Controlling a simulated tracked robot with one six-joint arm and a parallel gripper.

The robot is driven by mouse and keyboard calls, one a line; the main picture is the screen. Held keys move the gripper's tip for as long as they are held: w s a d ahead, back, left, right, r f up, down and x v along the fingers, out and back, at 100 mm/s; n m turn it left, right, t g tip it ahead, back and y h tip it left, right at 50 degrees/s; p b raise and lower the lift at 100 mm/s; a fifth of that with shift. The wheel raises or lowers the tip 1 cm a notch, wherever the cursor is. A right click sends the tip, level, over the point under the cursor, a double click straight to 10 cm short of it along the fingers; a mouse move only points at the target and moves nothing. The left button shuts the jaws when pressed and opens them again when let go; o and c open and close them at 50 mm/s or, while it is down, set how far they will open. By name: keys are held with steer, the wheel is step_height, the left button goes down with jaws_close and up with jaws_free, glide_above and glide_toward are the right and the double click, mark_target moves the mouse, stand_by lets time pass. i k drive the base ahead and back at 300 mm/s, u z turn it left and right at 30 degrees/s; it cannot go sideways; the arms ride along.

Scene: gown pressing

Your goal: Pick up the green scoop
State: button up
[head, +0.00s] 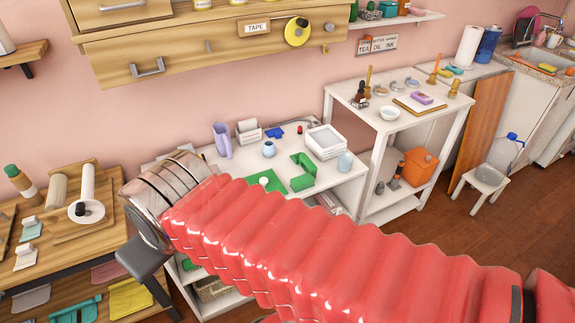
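No object is clearly recognisable as a green scoop. A green angular piece (303,172) stands on the white table, with an upright part and a low part; I cannot tell if it is the scoop. A flat green sheet or mat (265,181) lies left of it, partly hidden by my arm, with a small white round thing on it. My red ribbed arm crosses the foreground from lower right to a metallic ringed cuff at left. My gripper's fingers do not show.
A taller white stand (440,104) is to the right. A wooden workbench (60,245) is at left. Open floor (480,235) lies at right.

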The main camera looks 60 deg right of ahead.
mark_target(302, 159)
steer(key=u, duration=1.3)
steer(key=k, duration=1.1)
steer(key=z, duration=1.7)
